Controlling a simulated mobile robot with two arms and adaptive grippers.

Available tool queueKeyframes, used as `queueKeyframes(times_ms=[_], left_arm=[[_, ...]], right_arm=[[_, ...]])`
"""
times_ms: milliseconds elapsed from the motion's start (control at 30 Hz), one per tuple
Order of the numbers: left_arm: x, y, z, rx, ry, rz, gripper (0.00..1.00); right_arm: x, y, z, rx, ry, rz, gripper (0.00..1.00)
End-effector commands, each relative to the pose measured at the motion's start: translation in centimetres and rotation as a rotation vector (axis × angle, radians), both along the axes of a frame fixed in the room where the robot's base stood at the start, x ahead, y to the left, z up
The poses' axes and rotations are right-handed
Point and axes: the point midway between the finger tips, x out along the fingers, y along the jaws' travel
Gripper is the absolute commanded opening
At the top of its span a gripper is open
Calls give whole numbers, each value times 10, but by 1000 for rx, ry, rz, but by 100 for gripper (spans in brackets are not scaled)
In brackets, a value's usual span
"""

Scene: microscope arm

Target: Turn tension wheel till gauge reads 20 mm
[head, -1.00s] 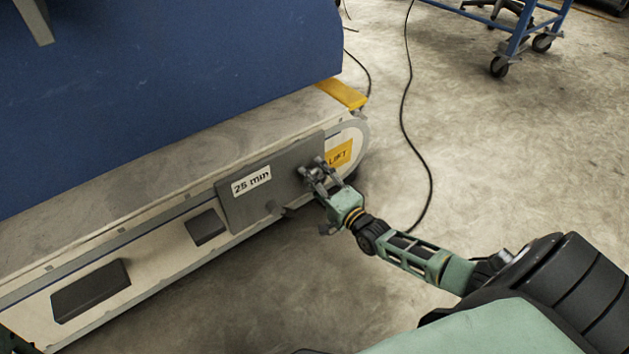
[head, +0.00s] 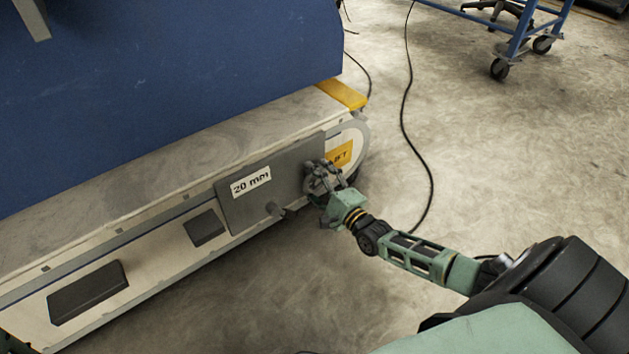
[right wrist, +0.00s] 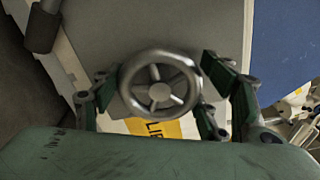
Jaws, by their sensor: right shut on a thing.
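The tension wheel (right wrist: 160,92) is a small silver spoked handwheel on the grey panel (head: 240,212). It shows clearly in the right wrist view, between the fingers of my right gripper (right wrist: 160,88). In the head view the right gripper (head: 324,178) is at the panel's right end and mostly hides the wheel. The right gripper is shut on the wheel. The gauge label (head: 251,182), white with black text on the panel, reads 20 mm. My left gripper is not in view.
A yellow label (head: 340,155) sits right of the wheel, partly covered. A blue body (head: 160,90) rises above the pale machine base. A black cable (head: 406,110) crosses the open concrete floor.

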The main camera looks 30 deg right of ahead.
Motion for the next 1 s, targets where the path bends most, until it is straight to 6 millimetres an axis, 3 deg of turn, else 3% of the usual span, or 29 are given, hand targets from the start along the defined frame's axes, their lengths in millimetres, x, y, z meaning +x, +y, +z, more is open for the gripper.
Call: queueKeyframes(times_ms=[233, 267, 433, 800, 1000], left_arm=[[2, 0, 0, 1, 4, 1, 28], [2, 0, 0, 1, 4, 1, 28], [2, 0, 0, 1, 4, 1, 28], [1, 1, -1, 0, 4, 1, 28], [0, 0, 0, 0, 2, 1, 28]], right_arm=[[0, -1, -1, -2, 4, -2, 41], [0, -1, -1, -2, 4, -2, 70], [0, -1, -1, -2, 2, -1, 85], [-2, 0, -1, -2, 2, 1, 85], [-23, -2, -2, -3, 4, 1, 85]])
